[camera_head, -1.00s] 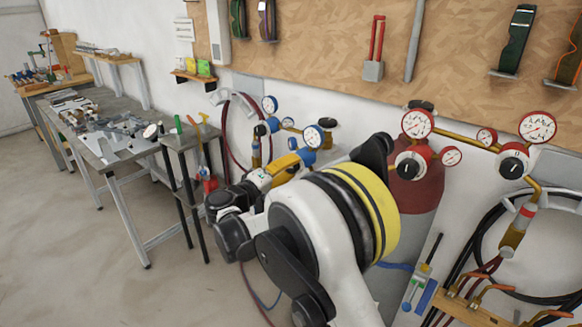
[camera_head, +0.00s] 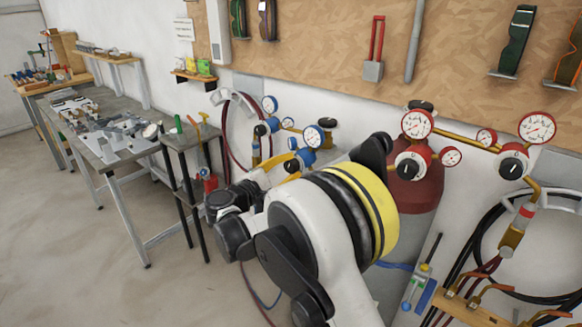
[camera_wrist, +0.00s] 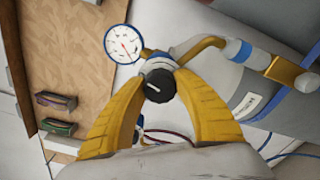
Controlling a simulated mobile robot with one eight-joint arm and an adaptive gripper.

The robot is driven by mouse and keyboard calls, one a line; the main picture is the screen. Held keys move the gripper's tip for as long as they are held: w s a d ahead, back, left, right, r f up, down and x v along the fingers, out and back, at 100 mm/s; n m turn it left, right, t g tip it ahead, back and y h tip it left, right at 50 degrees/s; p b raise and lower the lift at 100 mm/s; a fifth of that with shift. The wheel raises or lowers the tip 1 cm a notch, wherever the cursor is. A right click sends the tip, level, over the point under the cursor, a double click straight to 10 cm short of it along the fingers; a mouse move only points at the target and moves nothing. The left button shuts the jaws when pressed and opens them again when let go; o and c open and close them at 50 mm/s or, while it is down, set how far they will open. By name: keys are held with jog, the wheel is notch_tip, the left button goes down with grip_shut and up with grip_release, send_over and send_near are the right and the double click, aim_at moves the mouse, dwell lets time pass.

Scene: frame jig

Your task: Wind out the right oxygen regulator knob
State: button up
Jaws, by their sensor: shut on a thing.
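The right oxygen regulator is the blue one with a white gauge (camera_head: 313,136), seen beyond my arm. Its black knob (camera_head: 292,166) shows between the yellow fingers of my gripper (camera_head: 288,163). In the wrist view, the black knob (camera_wrist: 159,86) with a white pointer mark sits between the two yellow fingertips of my gripper (camera_wrist: 160,78). The fingers are shut on it from both sides. The blue-rimmed gauge (camera_wrist: 122,44) is up and left of the knob. My arm hides the regulator's lower part in the head view.
A second blue regulator (camera_head: 272,125) stands just left and behind. Red-trimmed regulators with black knobs (camera_head: 411,166) are to the right, on a red-topped cylinder (camera_head: 418,190) and beside it. A steel workbench (camera_head: 122,165) is at left. Open floor lies in front of it.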

jog(key=shift+n, duration=0.5)
jog(key=o, duration=1.2)
jog(key=shift+d, duration=0.1)
jog(key=v, duration=1.2)
